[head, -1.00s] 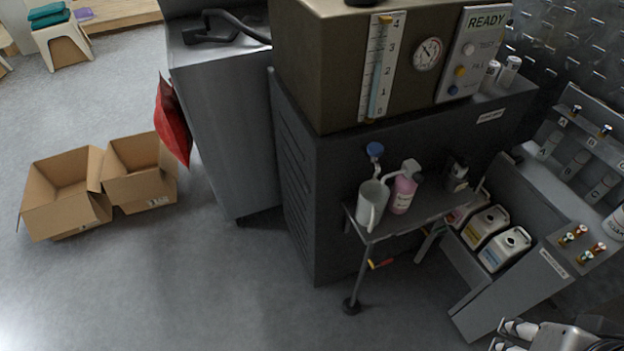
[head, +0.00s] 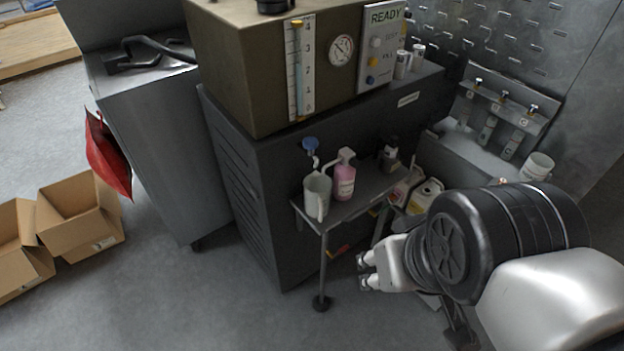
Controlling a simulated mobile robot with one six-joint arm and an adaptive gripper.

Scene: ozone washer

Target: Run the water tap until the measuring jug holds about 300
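The measuring jug (head: 317,194), pale grey with a handle, stands upright on the small grey shelf table (head: 345,209) at the front of the dark cabinet. A tap with a round blue knob (head: 310,144) is on the cabinet face just above the jug, with its spout over or near the jug's mouth. The water level inside the jug cannot be seen. My gripper (head: 362,271) is at the right, lower than the shelf table and apart from the jug and tap. Its two fingertips show a gap, with nothing visible between them.
A pink pump bottle (head: 344,181) stands right beside the jug, and a dark bottle (head: 389,154) is further right. The brown machine (head: 235,70) with a gauge and READY panel (head: 381,45) sits on the cabinet. Open cardboard boxes (head: 80,215) lie at the left. Floor in front is clear.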

